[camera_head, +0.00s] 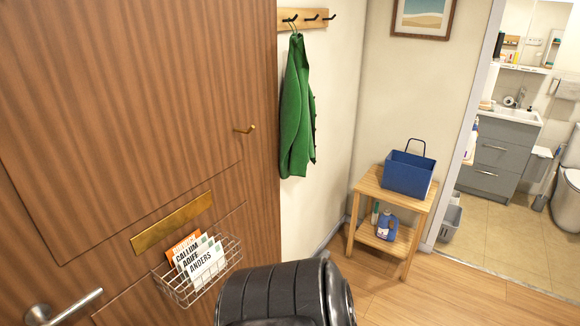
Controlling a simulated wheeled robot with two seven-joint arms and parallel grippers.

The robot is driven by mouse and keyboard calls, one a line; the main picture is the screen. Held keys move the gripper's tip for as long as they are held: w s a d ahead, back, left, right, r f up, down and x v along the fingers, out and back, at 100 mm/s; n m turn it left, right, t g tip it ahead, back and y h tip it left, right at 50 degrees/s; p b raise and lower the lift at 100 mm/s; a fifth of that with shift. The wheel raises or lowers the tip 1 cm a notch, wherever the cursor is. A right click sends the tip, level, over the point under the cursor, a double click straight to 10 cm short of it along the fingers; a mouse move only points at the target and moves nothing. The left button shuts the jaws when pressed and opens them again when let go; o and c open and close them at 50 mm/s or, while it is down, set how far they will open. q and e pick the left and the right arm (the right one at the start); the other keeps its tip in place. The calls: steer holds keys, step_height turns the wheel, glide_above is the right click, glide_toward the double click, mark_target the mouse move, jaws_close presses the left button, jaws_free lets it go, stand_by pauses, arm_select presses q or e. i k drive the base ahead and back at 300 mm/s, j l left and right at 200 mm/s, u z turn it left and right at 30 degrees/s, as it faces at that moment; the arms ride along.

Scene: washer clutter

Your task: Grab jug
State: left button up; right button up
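A blue jug (387,227) with a light label stands upright on the lower shelf of a small wooden stand (366,188), right of the picture's middle. It is partly shaded by the top shelf. A slim greenish bottle (375,212) stands just left of it. Neither of my grippers shows in the head view, so I cannot see whether they are open or shut.
A blue caddy (408,175) sits on the stand's top. A black, ribbed, rounded object (283,295) fills the bottom centre. A wooden door (110,120) with a wire letter basket (198,272) is at left. Floor (450,295) is clear at lower right.

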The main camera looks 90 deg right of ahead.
mark_target(383, 231)
steer(key=l+z, duration=0.1)
steer(key=z, duration=3.45)
steer(key=i+z, duration=0.25)
steer(key=i, duration=0.5)
steer(key=i+z, duration=0.25)
steer(key=i, duration=0.5)
